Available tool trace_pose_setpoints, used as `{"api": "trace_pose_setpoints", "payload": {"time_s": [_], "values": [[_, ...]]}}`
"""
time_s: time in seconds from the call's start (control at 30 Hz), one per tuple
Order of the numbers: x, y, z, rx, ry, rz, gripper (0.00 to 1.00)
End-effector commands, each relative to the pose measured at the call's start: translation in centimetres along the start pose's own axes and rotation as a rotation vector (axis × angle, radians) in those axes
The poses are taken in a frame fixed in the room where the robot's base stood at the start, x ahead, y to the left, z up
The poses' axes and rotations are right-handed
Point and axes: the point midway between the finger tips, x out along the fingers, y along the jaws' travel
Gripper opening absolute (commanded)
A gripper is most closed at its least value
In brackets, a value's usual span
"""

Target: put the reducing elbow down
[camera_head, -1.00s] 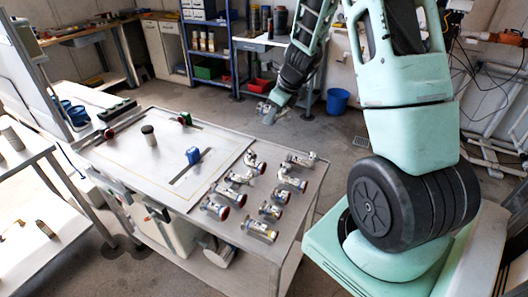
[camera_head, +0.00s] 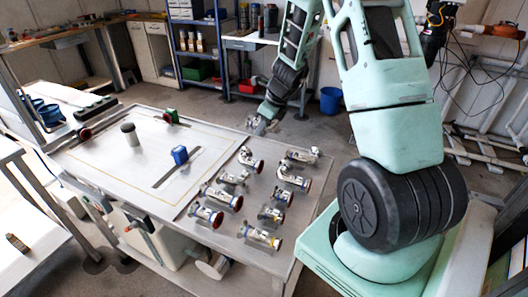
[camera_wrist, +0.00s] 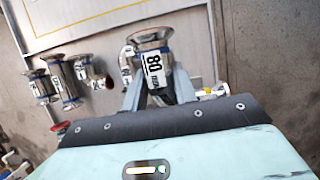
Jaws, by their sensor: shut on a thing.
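My gripper (camera_head: 262,122) is at the far right edge of the metal table in the head view, shut on a small metal fitting that is hard to make out there. In the wrist view my gripper (camera_wrist: 157,92) has its two fingers on either side of the reducing elbow (camera_wrist: 152,64), a shiny metal piece with a flared end and a white label. Its lower part is hidden between the fingers. I cannot tell whether it touches the table (camera_head: 105,165).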

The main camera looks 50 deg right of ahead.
Motion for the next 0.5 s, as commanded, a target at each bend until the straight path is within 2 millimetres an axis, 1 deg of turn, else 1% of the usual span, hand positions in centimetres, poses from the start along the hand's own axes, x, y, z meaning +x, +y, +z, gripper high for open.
{"api": "trace_pose_setpoints", "payload": {"time_s": [0.03, 0.1, 0.27, 0.4, 0.5], "values": [[1.1, 0.0, -0.5, 0.003, 0.001, 0.001, 0.0], [2.0, 0.0, -0.9, 0.003, 0.0, 0.001, 0.0], [3.2, 0.0, -1.3, 0.001, -0.001, 0.0, 0.0], [5.1, -0.1, -2.2, 0.003, 0.0, 0.001, 0.0], [6.1, -0.1, -2.5, 0.003, -0.001, 0.0, 0.0]]}}
